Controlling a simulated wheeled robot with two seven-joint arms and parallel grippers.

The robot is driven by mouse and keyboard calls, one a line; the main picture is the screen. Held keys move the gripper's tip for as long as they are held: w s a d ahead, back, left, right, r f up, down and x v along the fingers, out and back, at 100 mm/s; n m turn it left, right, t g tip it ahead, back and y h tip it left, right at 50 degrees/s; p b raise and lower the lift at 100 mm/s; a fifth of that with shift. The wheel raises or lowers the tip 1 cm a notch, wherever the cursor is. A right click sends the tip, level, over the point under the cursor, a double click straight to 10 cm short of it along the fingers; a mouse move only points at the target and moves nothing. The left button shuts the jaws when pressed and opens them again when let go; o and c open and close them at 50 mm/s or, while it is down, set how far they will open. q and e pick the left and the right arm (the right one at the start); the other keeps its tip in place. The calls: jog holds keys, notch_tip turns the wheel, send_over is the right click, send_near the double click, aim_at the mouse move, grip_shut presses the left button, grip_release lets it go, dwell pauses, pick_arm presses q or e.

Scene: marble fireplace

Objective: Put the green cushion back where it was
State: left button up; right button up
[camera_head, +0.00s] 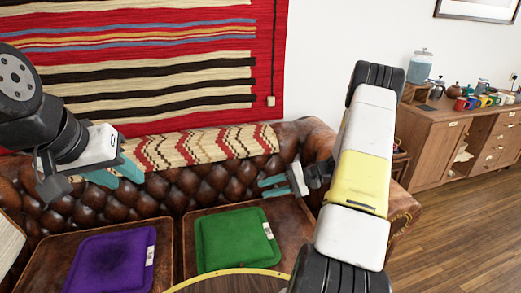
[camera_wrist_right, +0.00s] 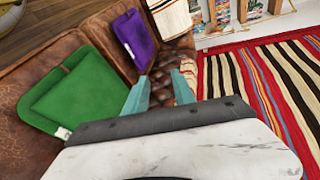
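The green cushion (camera_head: 236,239) lies flat on the right seat of the brown leather sofa (camera_head: 180,194), with a white label near its right edge. In the right wrist view the green cushion (camera_wrist_right: 75,92) lies left of my fingers, on the leather seat. My right gripper (camera_head: 274,187) is open and empty, above and behind the cushion near the sofa back. Its two teal fingers (camera_wrist_right: 160,92) stand apart in the right wrist view. My left gripper (camera_head: 117,174) is open and empty in front of the sofa back, at the left. Neither gripper touches the cushion.
A purple cushion (camera_head: 108,262) lies on the left seat. A patterned throw (camera_head: 205,147) hangs over the sofa back. A yellow-rimmed round surface (camera_head: 232,281) shows at the bottom. A wooden sideboard (camera_head: 440,140) with mugs and a dispenser stands right; the floor before it is clear.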

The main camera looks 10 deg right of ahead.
jog(key=s+a+r+n+g+h, duration=0.25)
jog(key=s+r, duration=0.25)
jog(key=r, duration=0.3)
jog(key=s+a+r+n+g+h, duration=0.1)
jog(key=s+a+r+h, duration=0.25)
jog(key=r, duration=0.55)
jog(key=s+r+t+h, duration=0.5)
jog(key=s+r, duration=0.5)
jog(key=s, duration=0.4)
jog(key=shift+r+n+t+h, duration=0.3)
jog(key=shift+n+t, duration=0.05)
jog(key=shift+t, duration=0.4)
